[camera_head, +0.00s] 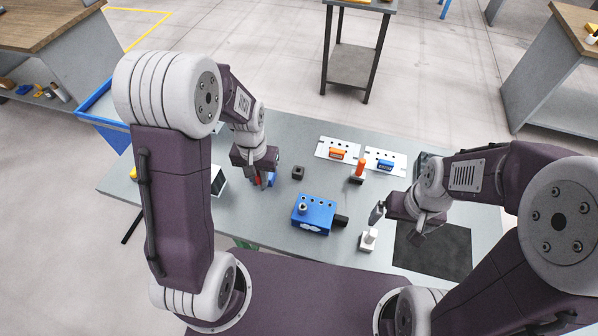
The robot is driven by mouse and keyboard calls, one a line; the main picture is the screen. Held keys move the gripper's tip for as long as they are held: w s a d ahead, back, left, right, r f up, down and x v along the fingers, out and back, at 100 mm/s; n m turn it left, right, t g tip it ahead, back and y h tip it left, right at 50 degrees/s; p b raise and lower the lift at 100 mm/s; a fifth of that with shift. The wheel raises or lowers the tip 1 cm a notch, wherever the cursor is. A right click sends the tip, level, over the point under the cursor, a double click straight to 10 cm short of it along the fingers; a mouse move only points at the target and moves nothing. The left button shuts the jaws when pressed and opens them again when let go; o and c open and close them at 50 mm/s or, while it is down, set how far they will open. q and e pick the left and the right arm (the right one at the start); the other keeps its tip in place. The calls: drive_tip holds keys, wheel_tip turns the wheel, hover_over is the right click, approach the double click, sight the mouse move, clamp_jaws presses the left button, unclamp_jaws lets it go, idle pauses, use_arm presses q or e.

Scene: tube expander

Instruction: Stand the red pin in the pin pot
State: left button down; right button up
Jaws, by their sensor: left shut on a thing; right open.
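My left gripper (264,178) is low over the left part of the table and shut on a small red piece, which looks like the red pin (257,181). The fingers hide much of it, and I cannot tell whether it touches the table. A small black block with a dark opening (298,172), which looks like the pin pot, stands just right of this gripper, apart from it. My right gripper (378,213) is open, above and beside a small white block (368,240).
A blue box with holes (313,214) sits mid-table. White plates with an orange part (337,153) and a blue part (385,164) lie at the back. A dark mat (432,250) lies at right.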

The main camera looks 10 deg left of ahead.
idle(0.8)
use_arm(q)
drive_tip(key=shift+r+p, duration=0.2)
drive_tip(key=shift+p, duration=0.2)
drive_tip(key=w+d+m+p, duration=0.1)
drive_tip(key=w+d+p, duration=0.25)
drive_tip(key=w, duration=0.55)
drive_tip(key=w+d+p, duration=0.2)
drive_tip(key=w+d, duration=0.2)
drive_tip(key=w, duration=0.4)
wheel_tip(320, 180, down, 6)
drive_tip(key=b, duration=0.4)
wheel_tip(320, 180, down, 6)
drive_tip(key=b, duration=0.3)
drive_tip(key=shift+r+b, duration=0.15)
drive_tip(key=shift+b, duration=0.15)
